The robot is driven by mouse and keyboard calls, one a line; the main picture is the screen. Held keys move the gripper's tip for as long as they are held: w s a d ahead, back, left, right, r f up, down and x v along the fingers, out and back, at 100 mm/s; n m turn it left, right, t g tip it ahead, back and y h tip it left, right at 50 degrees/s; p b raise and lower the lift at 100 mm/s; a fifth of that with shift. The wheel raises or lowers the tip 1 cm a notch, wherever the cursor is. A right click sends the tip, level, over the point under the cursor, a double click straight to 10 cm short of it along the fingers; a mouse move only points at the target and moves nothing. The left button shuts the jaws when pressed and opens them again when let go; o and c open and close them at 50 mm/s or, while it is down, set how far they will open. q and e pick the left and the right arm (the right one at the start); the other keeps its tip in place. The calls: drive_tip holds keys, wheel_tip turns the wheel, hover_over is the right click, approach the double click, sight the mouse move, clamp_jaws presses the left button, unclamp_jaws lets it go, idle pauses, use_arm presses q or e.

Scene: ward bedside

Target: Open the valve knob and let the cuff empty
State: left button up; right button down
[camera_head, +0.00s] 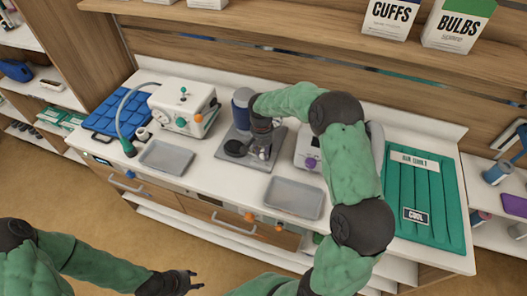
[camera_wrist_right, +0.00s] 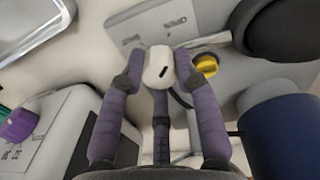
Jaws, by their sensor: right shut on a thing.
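My right gripper (camera_wrist_right: 158,72) has its purple fingers shut around a white knob (camera_wrist_right: 159,66) with a dark slot on its face. In the head view my right gripper (camera_head: 265,143) is over a grey base plate (camera_head: 222,152), partly hidden by my arm. A dark blue cylinder (camera_head: 240,112) with a grey top stands beside it on the plate; it also shows in the right wrist view (camera_wrist_right: 282,140). I cannot tell whether this cylinder is the cuff or how full it is. My left gripper (camera_head: 199,280) is open and empty, low in front of the cabinet.
A white box with dials (camera_head: 183,108) and a blue quilted pad (camera_head: 100,122) are at the left. Grey trays (camera_head: 166,157) (camera_head: 293,198) lie near the front edge. A green mat (camera_head: 425,190) is at the right. A yellow knob (camera_wrist_right: 207,64) is close to my right fingers.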

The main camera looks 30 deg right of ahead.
sight(262, 152)
drive_tip(key=c, duration=0.9)
unclamp_jaws()
drive_tip(key=shift+r, duration=0.1)
wheel_tip(262, 152, up, 12)
drive_tip(key=shift+w+a, duration=0.2)
